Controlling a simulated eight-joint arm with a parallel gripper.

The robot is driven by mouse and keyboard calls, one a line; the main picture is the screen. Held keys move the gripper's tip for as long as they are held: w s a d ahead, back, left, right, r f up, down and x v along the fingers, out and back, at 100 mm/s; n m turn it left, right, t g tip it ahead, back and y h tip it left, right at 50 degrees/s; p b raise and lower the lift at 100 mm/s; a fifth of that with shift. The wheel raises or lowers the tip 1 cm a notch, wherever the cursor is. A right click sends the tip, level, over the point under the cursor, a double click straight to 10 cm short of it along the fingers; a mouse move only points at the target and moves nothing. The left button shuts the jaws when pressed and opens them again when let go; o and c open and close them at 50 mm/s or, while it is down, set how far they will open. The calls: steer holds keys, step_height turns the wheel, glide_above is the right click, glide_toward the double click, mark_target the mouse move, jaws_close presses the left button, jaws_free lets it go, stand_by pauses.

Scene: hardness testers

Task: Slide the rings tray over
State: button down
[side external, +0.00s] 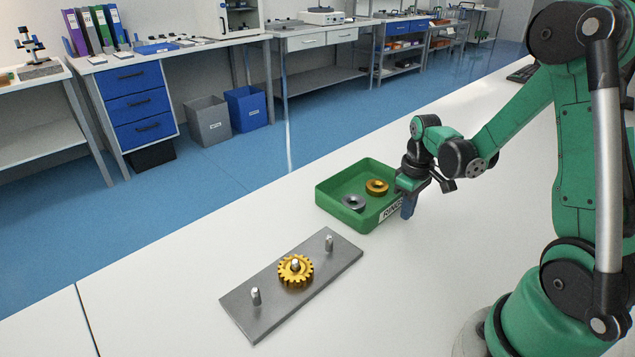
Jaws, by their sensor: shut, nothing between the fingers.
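The rings tray (338,217) is a shallow green tray on the white table, with a white label reading "RING..." on its near right wall. A gold ring (377,187) and a grey ring (354,203) lie apart inside it. My gripper (407,213) points down at the tray's right side, with its fingers shut and nothing between them. It hides the end of the label and part of the tray's right corner. The fingers are outside the tray, close to that wall; I cannot tell whether they touch it.
A grey metal plate (252,323) with upright pegs lies in front of the tray, to its left in the picture. A gold gear (295,271) sits around its middle peg. The white table (420,290) is clear right of the plate. The table's far edge runs behind the tray.

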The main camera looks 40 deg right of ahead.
mark_target(358, 194)
steer(key=shift+w, duration=0.65)
steer(key=w, duration=1.1)
steer(key=shift+s, duration=0.15)
